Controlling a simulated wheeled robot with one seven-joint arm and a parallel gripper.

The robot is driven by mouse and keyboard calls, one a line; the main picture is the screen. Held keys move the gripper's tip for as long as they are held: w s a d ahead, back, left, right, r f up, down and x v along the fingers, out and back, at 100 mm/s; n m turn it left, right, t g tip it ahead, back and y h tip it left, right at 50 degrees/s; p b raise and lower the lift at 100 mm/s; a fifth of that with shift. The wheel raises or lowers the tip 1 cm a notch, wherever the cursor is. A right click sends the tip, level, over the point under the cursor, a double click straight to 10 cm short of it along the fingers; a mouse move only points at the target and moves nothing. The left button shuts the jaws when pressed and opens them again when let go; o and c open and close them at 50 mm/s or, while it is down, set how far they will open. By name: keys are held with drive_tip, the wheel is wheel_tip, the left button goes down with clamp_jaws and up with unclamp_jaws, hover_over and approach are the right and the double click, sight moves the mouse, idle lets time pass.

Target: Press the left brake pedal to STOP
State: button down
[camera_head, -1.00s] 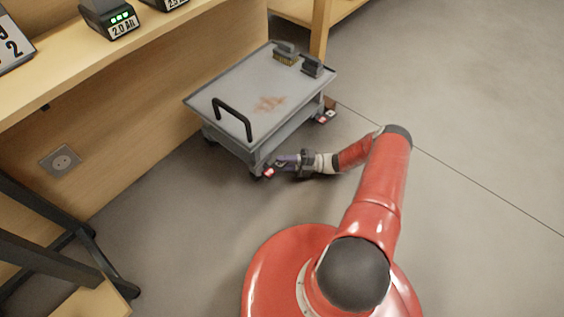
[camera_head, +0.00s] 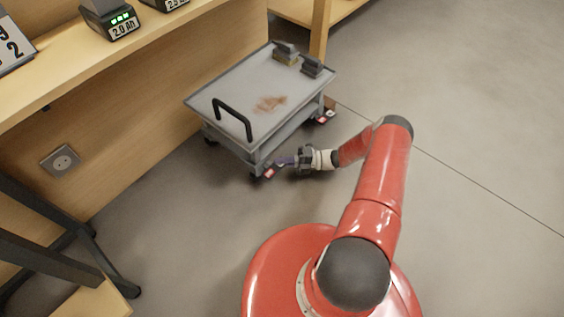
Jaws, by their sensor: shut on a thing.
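A grey wheeled cart (camera_head: 235,85) stands on the floor against the wooden bench front. Its left brake pedal (camera_head: 269,173), small with red and white marking, sits low at the cart's near corner by a caster. A second red and white pedal (camera_head: 321,118) is at the right corner. My gripper (camera_head: 279,163) reaches in low from the right, its fingertips at the left brake pedal and shut on it. The fingers partly cover the pedal, so its exact tilt and the lettering cannot be read.
The cart top carries a black handle (camera_head: 232,116), a brown stain (camera_head: 270,103) and two brushes (camera_head: 285,52) at the back. A bench with chargers (camera_head: 111,20) runs along the left. A black-legged stool (camera_head: 60,240) is lower left. The floor on the right is clear.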

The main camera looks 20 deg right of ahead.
drive_tip(key=shift+r+n+h+p, duration=0.6)
drive_tip(key=shift+r+n+h, duration=0.05)
drive_tip(key=shift+n+h, duration=0.55)
drive_tip(key=shift+f, duration=0.1)
drive_tip(key=c, duration=1.6)
unclamp_jaws()
drive_tip(key=shift+o, duration=0.2)
drive_tip(key=shift+d, duration=0.1)
drive_tip(key=v, duration=0.7)
drive_tip(key=shift+d, duration=0.3)
